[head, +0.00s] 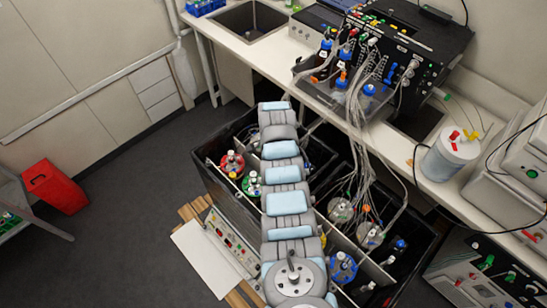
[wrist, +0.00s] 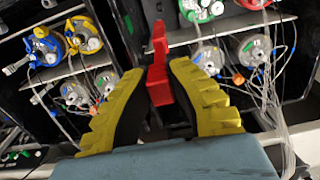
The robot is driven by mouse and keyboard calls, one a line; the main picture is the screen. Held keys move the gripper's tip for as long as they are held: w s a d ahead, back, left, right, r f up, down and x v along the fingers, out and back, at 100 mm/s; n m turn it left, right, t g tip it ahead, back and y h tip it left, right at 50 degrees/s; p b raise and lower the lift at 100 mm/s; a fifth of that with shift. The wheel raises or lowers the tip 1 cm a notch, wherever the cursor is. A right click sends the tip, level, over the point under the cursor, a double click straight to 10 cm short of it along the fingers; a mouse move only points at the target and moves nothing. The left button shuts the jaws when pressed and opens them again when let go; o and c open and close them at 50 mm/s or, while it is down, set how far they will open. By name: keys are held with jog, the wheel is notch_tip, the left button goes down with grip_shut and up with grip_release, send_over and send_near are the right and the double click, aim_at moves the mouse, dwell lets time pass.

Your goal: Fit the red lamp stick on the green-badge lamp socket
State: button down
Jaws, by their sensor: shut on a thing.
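The red lamp stick (wrist: 159,84) is between the yellow fingers of my gripper (wrist: 158,76) in the wrist view. My gripper is shut on its wider block, and its narrow end points up in the picture, toward the dark divider between the vessel bays. In the head view my arm runs up the middle; its gripper and the stick cannot be made out there. I cannot pick out the green-badge lamp socket for sure in either view. A pale panel (head: 232,243) with small red and green parts lies left of my arm; its badges are too small to read.
Below the white bench (head: 375,140) are dark bays of vessels, including a red-collared one (head: 232,163), a green-collared one (head: 252,184) and a blue-collared one (head: 342,267). Loose tubes (head: 365,165) hang right of my arm. The left floor (head: 120,205) is mostly clear.

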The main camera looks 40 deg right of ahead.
jog(key=shift+f+b, duration=4.85)
jog(key=shift+f, duration=2.05)
jog(key=shift+f+b, duration=5.75)
jog(key=shift+f, duration=0.35)
jog(key=shift+f+b, duration=1.15)
